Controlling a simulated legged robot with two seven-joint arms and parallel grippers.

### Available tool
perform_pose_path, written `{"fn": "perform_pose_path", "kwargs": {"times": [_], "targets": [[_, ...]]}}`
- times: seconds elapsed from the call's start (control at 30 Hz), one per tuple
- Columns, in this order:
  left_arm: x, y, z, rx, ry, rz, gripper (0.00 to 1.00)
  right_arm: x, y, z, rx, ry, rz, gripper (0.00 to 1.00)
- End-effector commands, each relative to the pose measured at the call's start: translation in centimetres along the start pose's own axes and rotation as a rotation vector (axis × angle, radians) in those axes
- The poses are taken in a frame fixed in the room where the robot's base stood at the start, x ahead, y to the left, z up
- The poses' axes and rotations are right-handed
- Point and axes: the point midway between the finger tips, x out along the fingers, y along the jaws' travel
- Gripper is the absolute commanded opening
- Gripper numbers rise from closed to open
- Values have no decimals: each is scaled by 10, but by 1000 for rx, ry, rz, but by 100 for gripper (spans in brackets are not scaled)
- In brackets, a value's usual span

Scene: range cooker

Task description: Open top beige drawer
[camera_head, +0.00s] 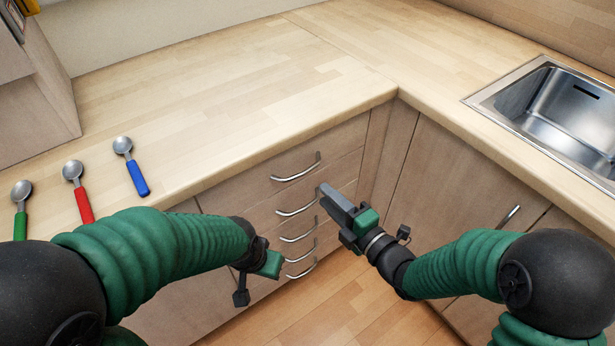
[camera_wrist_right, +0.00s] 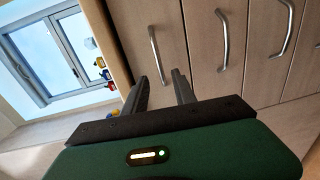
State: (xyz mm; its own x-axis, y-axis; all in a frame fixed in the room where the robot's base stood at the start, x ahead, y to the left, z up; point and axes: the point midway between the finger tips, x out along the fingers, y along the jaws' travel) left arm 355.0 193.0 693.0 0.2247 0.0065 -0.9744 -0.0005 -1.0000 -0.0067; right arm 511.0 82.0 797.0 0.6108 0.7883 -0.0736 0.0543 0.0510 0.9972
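The top beige drawer (camera_head: 268,176) is under the counter in the head view, with a curved metal handle (camera_head: 297,170). It looks shut. My right gripper (camera_head: 326,190) is just right of and below that handle in the head view. In the right wrist view the picture is turned sideways; the two fingers of my right gripper (camera_wrist_right: 160,88) stand apart with nothing between them. The top handle (camera_wrist_right: 155,55) lies ahead of the gap, and no contact shows. My left gripper (camera_head: 268,264) is low in front of the drawers; its fingers are hidden.
Several lower drawers with handles (camera_head: 298,206) are stacked below. The counter edge (camera_head: 300,137) overhangs the drawers. Spoons with green (camera_head: 20,224), red (camera_head: 84,205) and blue (camera_head: 137,178) handles lie on the counter. A sink (camera_head: 560,105) is at right. A window (camera_wrist_right: 55,62) shows in the wrist view.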

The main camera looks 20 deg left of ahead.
Motion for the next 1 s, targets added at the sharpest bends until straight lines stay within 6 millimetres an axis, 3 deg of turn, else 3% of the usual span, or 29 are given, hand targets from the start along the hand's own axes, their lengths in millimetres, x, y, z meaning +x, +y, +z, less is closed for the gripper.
{"fn": "perform_pose_path", "kwargs": {"times": [0.2, 0.4, 0.77, 1.0], "targets": [[10, 0, 3, -1, -1, 0, 36, 58, -3, 2, 4, 1, 3, 33], [15, 0, 4, 0, -1, 0, 36, 93, -3, 4, 6, -1, 2, 33], [16, 0, 4, 0, -1, 0, 36, 104, -1, 4, 6, -2, -1, 33], [16, 0, 4, 0, -1, 0, 36, 104, -2, 4, 6, -3, -1, 2]]}}
